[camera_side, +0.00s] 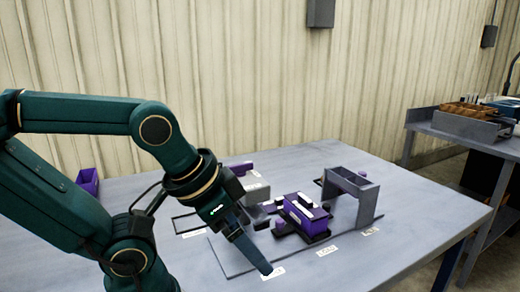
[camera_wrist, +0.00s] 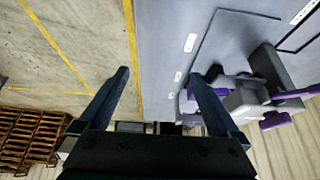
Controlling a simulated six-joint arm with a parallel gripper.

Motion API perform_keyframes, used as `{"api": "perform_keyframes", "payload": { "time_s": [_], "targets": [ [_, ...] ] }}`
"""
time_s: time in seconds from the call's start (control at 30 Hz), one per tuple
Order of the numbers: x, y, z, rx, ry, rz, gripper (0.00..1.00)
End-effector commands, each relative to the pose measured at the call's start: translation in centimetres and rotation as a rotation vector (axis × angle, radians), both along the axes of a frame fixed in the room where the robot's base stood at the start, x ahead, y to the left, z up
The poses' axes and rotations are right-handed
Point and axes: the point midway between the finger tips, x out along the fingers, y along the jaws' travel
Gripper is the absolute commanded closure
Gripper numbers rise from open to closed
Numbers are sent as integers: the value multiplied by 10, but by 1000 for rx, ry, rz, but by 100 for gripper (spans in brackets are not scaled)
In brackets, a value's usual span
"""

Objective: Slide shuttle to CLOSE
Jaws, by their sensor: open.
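In the side view a purple box-like block (camera_side: 306,212), which looks like the shuttle, sits on a dark base between my gripper and a grey arch (camera_side: 352,192). White labels lie along the front of the station, one near my fingertips (camera_side: 273,273), one in the middle (camera_side: 327,250) and one by the arch (camera_side: 370,231); their words are too small to read surely. My gripper (camera_side: 264,267) points down at the left label, apart from the purple block. In the wrist view my gripper (camera_wrist: 160,82) has its fingers wide apart with nothing between them.
A grey block (camera_side: 257,191) stands behind the purple block. A purple bin (camera_side: 88,181) is at the table's far left. The front of the grey table (camera_side: 400,262) is clear. A side bench with a brown-filled tray (camera_side: 468,122) stands at right. Brown crates (camera_wrist: 30,137) stand on the floor.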

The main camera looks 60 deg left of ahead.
Motion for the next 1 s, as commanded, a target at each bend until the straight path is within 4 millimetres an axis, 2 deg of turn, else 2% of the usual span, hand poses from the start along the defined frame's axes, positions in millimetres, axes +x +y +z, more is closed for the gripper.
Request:
{"api": "perform_keyframes", "payload": {
  "time_s": [0.03,0.07,0.1,0.27,0.4,0.6,0.77,0.87,1.0],
  "targets": [
    [0,0,0,1,0,-3,23],
    [0,0,0,5,0,-9,34],
    [2,0,3,9,-10,-19,40],
    [27,-1,36,23,-91,-48,40],
    [67,5,68,40,-129,-54,40],
    [133,23,93,61,-142,-39,40],
    [187,45,93,74,-133,-15,40],
    [217,62,84,78,-119,2,40],
    [255,90,60,79,-91,32,40]
  ]
}}
